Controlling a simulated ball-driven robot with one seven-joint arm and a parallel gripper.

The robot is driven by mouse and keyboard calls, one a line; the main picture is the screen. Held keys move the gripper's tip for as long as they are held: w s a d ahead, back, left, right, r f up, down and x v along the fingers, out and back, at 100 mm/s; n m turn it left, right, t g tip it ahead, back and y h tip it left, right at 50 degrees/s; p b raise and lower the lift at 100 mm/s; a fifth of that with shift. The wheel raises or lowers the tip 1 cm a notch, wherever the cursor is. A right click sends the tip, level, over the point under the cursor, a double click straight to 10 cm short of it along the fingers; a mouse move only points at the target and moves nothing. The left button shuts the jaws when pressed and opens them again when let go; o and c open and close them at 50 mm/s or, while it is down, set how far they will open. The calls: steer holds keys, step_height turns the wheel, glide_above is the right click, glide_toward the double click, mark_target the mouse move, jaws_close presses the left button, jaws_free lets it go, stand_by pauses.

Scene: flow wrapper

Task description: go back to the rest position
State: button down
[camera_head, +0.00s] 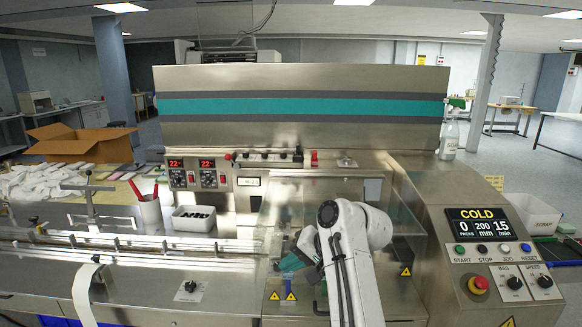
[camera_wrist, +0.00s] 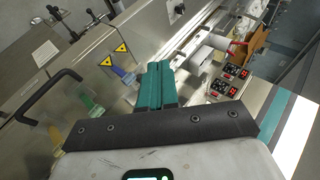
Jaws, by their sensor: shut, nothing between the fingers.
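My gripper (camera_wrist: 156,86) shows in the wrist view as two teal fingers side by side, shut with nothing between them. In the head view my gripper (camera_head: 289,263) is partly hidden by my white arm, in front of the steel flow wrapper (camera_head: 300,80). It hangs over the clear guard area, near the yellow warning triangles. I cannot tell from these views how far it is above the surface.
A control panel (camera_head: 478,222) reading COLD, with a red stop button (camera_head: 478,284), stands at the right.

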steer(key=s+d+f+h, duration=0.5)
steer(key=s+d+f, duration=1.35)
steer(key=f, duration=0.25)
steer(key=s+d+f+g+h, duration=0.1)
steer(key=s+d, duration=0.2)
steer(key=s, duration=0.6)
steer(key=s+d+f+n+g+h, duration=0.1)
steer(key=s+d, duration=0.2)
steer(key=s, duration=0.7)
steer(key=s+d+f+n+g+h, duration=0.1)
steer(key=s+d, duration=0.1)
steer(key=s, duration=0.8)
steer(key=shift+d+f, duration=0.25)
steer(key=shift+d, duration=0.15)
